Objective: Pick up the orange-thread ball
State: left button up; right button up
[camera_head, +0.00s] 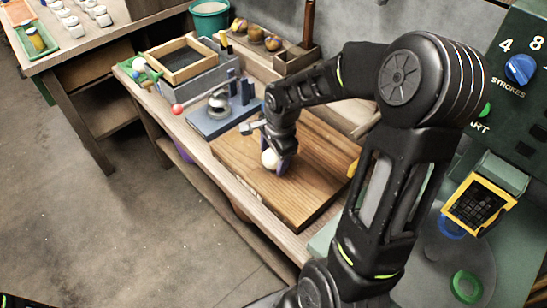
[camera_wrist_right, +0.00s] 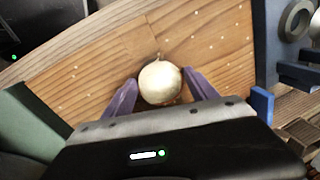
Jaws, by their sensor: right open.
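A cream-white ball (camera_wrist_right: 160,83) sits on a wooden board (camera_wrist_right: 215,40) in the right wrist view, with a little orange-brown at its lower edge. It also shows in the head view as a pale ball (camera_head: 269,159) on the board (camera_head: 315,165). I cannot make out a clear orange thread on it. My right gripper (camera_head: 276,162) is open and low over the board. Its two purple fingers stand on either side of the ball in the wrist view (camera_wrist_right: 160,92), with gaps visible. The far side of the ball is hidden in the head view. My left gripper is not in view.
Several coloured balls (camera_head: 257,35) sit in a wooden rack at the back. A blue-grey fixture (camera_head: 222,112) with a red-knobbed lever stands left of the board. A wooden-framed tray (camera_head: 182,60) is farther left. A green machine (camera_head: 510,120) stands at the right.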

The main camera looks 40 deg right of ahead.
jog(key=shift+c, duration=0.4)
jog(key=c, duration=1.2)
jog(key=shift+o, duration=0.2)
jog(key=shift+r, duration=0.15)
notch_tip(320, 180, up, 10)
jog(key=shift+f, duration=0.1)
